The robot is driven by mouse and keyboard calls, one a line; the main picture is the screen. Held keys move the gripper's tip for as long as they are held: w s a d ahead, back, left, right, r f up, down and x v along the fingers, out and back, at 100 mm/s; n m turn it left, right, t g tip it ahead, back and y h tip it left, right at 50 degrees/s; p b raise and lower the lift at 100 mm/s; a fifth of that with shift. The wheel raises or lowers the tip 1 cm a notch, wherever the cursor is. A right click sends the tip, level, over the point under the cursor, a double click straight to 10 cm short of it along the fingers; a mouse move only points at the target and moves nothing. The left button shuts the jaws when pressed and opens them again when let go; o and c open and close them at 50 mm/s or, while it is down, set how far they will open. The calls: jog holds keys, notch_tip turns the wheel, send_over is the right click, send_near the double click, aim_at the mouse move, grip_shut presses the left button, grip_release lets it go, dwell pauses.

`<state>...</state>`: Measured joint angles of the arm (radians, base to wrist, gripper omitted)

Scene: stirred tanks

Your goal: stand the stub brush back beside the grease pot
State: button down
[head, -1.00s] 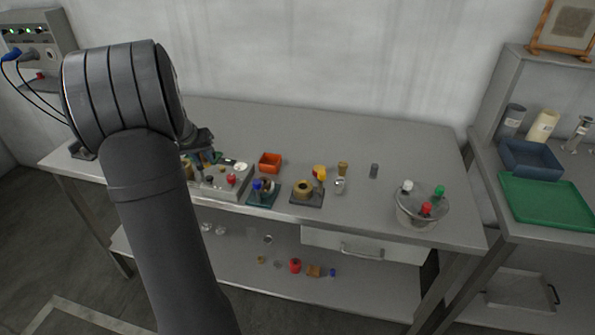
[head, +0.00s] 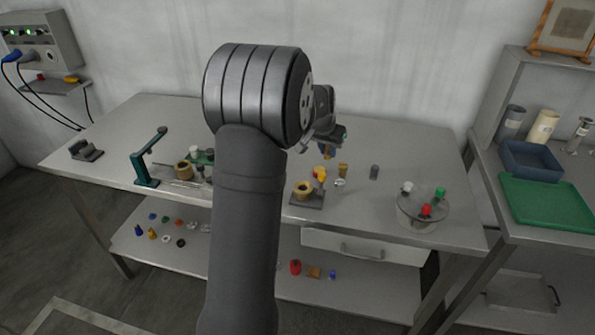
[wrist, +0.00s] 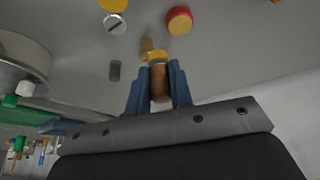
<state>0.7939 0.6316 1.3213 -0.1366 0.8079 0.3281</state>
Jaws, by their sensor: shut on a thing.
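My gripper (head: 327,147) hangs over the back of the bench, right of its middle. In the wrist view its blue fingers (wrist: 159,88) are shut on a short brown piece (wrist: 160,86) with a yellow end, which looks like the stub brush. Only a small yellowish bit of it shows in the head view. Just beyond it is a small tan cylinder (wrist: 147,44), standing on the bench in the head view (head: 343,170). I cannot tell for sure which one is the grease pot.
A small dark grey cylinder (head: 374,172) and a silver slotted piece (wrist: 115,23) are close by. A brass ring on a dark block (head: 305,192) is in front. Bench behind the grey cylinder is clear.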

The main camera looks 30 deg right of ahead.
jog(key=w+a+f, duration=0.1)
jog(key=w+f, duration=0.1)
jog(key=w, duration=0.1)
jog(key=w+a+f, duration=0.1)
jog(key=w+f, duration=0.1)
jog(key=w, duration=0.2)
jog(key=w+a+f, duration=0.2)
jog(key=w+f, duration=0.1)
jog(key=shift+w, duration=0.25)
jog(key=shift+f, duration=2)
jog(key=shift+f, duration=0.15)
jog(key=c, duration=1.3)
grip_release()
jog(key=shift+r, duration=0.35)
jog(key=v, duration=1.1)
jog(key=shift+a+r, duration=0.2)
jog(key=shift+r, duration=0.1)
jog(key=shift+f, duration=0.1)
